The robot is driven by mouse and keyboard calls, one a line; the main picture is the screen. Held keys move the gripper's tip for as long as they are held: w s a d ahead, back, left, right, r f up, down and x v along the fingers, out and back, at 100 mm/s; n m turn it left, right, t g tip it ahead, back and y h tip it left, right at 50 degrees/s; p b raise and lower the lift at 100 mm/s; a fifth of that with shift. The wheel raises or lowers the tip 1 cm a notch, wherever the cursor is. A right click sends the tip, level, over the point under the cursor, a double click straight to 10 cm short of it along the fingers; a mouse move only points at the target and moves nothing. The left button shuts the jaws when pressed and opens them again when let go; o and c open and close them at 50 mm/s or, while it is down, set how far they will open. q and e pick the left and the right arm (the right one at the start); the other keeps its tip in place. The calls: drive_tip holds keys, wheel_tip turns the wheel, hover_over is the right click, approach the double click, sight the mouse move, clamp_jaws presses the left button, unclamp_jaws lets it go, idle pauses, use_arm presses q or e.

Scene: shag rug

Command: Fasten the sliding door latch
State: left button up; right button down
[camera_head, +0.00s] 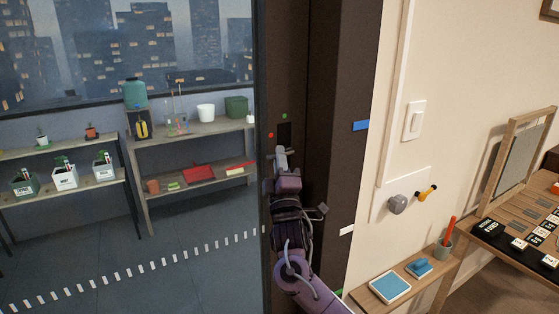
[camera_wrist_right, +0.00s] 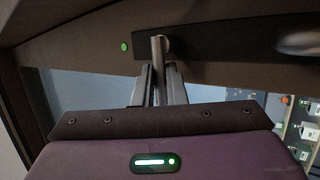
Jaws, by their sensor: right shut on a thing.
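The sliding door (camera_head: 262,60) is a glass panel with a dark frame, seen at the left of the dark post (camera_head: 340,120) in the head view. A dark latch plate (camera_head: 285,134) sits on the frame, with a green dot above it and a red dot to its left. My right gripper (camera_head: 281,158) is at the latch. In the right wrist view, my right gripper (camera_wrist_right: 159,76) is shut on the grey metal latch lever (camera_wrist_right: 159,50), which sticks out of the dark plate (camera_wrist_right: 215,41). The gripper hides part of the latch in the head view. My left gripper is out of view.
Behind the glass stand shelves (camera_head: 190,128) with pots and a red tray. A low wooden ledge (camera_head: 375,303) holds blue pads and a cup.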

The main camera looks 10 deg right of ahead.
drive_tip(key=c, duration=1.7)
unclamp_jaws()
drive_tip(key=shift+a+f, duration=0.2)
drive_tip(key=shift+f, duration=0.1)
drive_tip(key=shift+c, duration=0.2)
drive_tip(key=shift+s+r, duration=0.1)
drive_tip(key=b+v, duration=0.2)
drive_tip(key=v, duration=0.5)
drive_tip(key=shift+s, duration=0.25)
drive_tip(key=shift+f, duration=0.25)
